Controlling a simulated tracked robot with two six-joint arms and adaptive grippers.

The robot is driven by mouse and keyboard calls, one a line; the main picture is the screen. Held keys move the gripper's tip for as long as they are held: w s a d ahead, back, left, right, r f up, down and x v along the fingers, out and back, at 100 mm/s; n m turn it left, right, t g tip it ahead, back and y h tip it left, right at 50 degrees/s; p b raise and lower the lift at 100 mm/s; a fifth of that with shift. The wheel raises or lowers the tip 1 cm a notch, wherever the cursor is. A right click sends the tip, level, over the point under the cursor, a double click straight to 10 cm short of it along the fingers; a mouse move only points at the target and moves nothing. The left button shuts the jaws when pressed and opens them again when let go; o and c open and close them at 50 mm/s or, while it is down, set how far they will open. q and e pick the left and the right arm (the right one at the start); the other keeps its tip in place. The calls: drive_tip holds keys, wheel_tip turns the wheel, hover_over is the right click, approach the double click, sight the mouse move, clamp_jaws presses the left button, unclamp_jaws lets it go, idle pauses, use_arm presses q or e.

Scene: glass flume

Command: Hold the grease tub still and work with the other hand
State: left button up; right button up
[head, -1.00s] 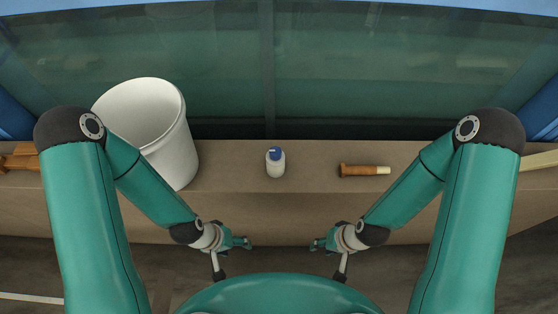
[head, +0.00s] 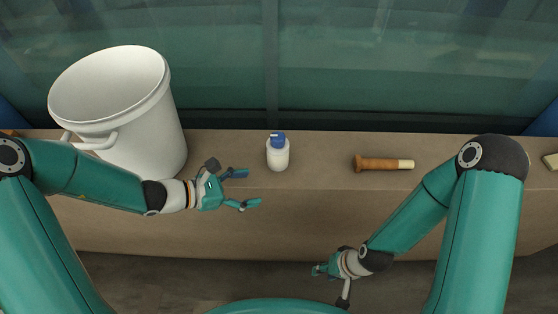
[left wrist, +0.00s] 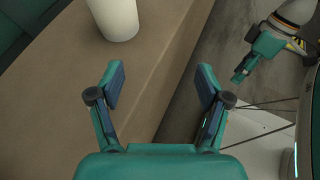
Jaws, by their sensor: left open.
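A small white tub with a blue lid (head: 278,155), which I take for the grease tub, stands upright on the brown ledge (head: 225,165). In the left wrist view a white rounded body, probably the same tub (left wrist: 115,18), shows at the top with its upper part cut off. My left gripper (head: 246,188) is open and empty, left of the tub and nearer to me, not touching it. Its two fingers (left wrist: 160,82) are spread in the wrist view. My right gripper (head: 318,270) is low in front of the ledge, away from the tub; its opening is too small to judge.
A large white bucket (head: 150,130) stands on the ledge at the left, close behind my left arm. A brown-handled tool with a pale end (head: 380,163) lies on the ledge to the right. The glass wall (head: 400,60) rises behind. The ledge around the tub is clear.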

sight(269, 160)
use_arm(q)
drive_tip(key=w+r+n+t, duration=0.1)
drive_tip(key=w, duration=0.1)
drive_tip(key=w+a+r+n+t+b, duration=0.1)
drive_tip(key=w, duration=0.1)
drive_tip(key=shift+a+r+t, duration=0.15)
drive_tip(key=shift+r+t, duration=0.05)
drive_tip(key=shift+t, duration=0.1)
drive_tip(key=shift+w, duration=0.2)
drive_tip(key=shift+h, duration=0.3)
drive_tip(key=b+x, duration=0.3)
drive_tip(key=x, duration=0.5)
drive_tip(key=shift+f, duration=0.1)
drive_tip(key=shift+b+x, duration=0.4)
drive_tip(key=shift+x, duration=0.4)
use_arm(e)
wheel_tip(269, 160, down, 6)
drive_tip(key=shift+r, duration=0.2)
use_arm(q)
drive_tip(key=shift+c, duration=0.3)
drive_tip(key=c, duration=0.7)
drive_tip(key=shift+o, duration=0.2)
